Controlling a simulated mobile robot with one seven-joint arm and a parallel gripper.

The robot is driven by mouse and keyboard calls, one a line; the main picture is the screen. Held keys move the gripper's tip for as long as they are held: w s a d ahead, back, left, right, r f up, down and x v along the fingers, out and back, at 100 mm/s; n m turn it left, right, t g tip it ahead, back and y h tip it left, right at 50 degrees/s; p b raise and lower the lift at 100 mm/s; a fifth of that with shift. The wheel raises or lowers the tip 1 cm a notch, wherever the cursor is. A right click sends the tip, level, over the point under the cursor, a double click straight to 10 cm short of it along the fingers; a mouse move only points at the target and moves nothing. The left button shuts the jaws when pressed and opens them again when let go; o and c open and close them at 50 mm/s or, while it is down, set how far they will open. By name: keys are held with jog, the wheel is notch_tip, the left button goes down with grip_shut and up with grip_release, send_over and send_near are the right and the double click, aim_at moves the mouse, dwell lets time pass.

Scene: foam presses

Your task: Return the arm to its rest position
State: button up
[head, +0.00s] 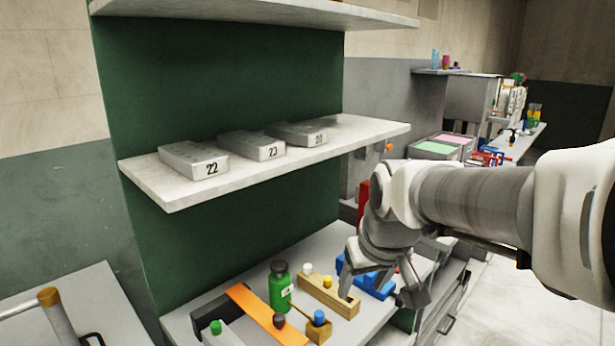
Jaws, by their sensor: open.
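My arm (470,197) reaches in from the right edge in the head view and bends down at the wrist. My gripper (380,295) points down over the lower worktop (240,262), with its two fingers spread apart. I see nothing held between them. A wooden block (328,297) with white and yellow knobs lies just left of the left finger. A blue piece (372,284) lies behind the fingers and is partly hidden by them. I cannot tell whether the fingertips touch anything.
A green bottle (280,287), an orange strip (255,306) and a small wooden block with a blue knob (318,329) stand to the left. A shelf (165,196) with grey blocks marked 22 (193,160), 23 (252,145) and another juts out above. Floor (490,290) shows clear at the right.

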jog(key=s+d+m+p, duration=0.1)
jog(key=s+d, duration=0.4)
jog(key=s, duration=0.9)
jog(key=shift+s+r+m+t+h, duration=0.3)
jog(key=shift+r+m+t+h, duration=0.15)
jog(key=shift+m, duration=0.35)
